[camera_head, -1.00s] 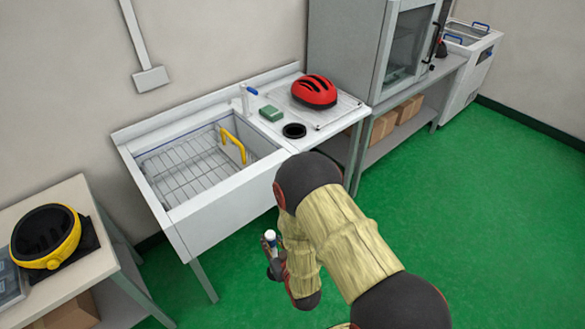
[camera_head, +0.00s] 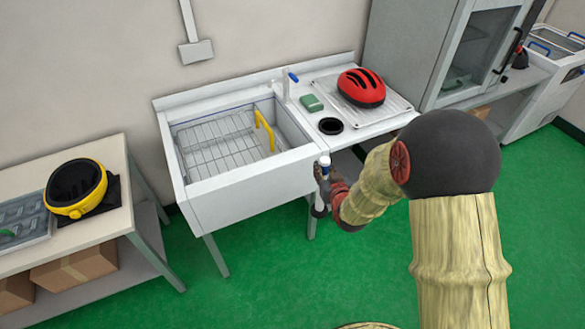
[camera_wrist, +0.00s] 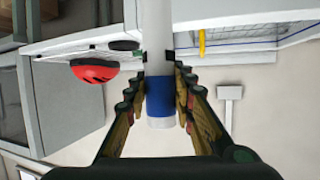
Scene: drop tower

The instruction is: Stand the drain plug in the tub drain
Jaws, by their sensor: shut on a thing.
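My gripper (camera_head: 327,183) is shut on the drain plug (camera_wrist: 157,25), a long white tube with a blue band and a white end. In the head view the plug is upright, with its white and blue end (camera_head: 323,163) above the fingers and its lower part hanging below them. It is in front of the tub's right front corner, outside the tub. The white tub (camera_head: 250,177) stands against the wall. A wire rack lies in it, and the drain opening cannot be made out.
A yellow handle (camera_head: 264,131) stands in the tub. A black ring (camera_head: 330,126), green sponge (camera_head: 311,103) and red helmet (camera_head: 361,87) are on the drainboard right of it. A tap (camera_head: 285,86) rises behind. A bench (camera_head: 118,175) stands at left.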

